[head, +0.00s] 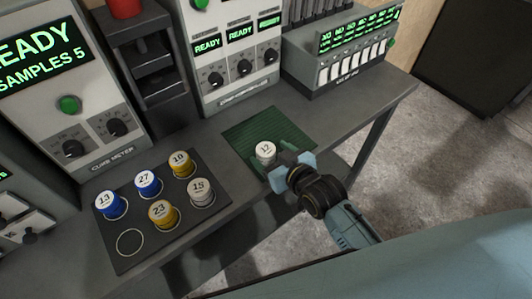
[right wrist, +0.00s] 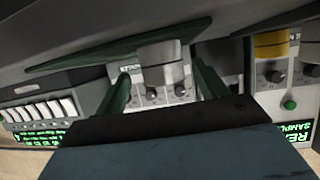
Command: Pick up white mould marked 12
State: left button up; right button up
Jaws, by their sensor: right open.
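The white mould marked 12 (head: 265,151) stands upright on a green mat (head: 240,133) on the bench. My right gripper (head: 285,159) is at the mould, reaching in from the lower right. In the right wrist view, the white mould (right wrist: 163,66) sits between the two green fingers of my right gripper (right wrist: 160,82), which stand apart with gaps on both sides. The gripper is open. My left gripper is in neither view.
A dark tray (head: 130,262) at the left holds several moulds, such as white 15 (head: 201,191), blue 27 (head: 148,183) and yellow 23 (head: 162,214). One ring (head: 130,243) is empty. Machines with dials line the back. The bench's front edge is close to the mat.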

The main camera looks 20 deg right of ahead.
aim_at(263, 150)
jog(key=x, duration=0.4)
jog(key=shift+w+a+f, duration=0.15)
jog(key=shift+a+f, duration=0.05)
jog(key=shift+a, duration=0.1)
jog(key=c, duration=1.2)
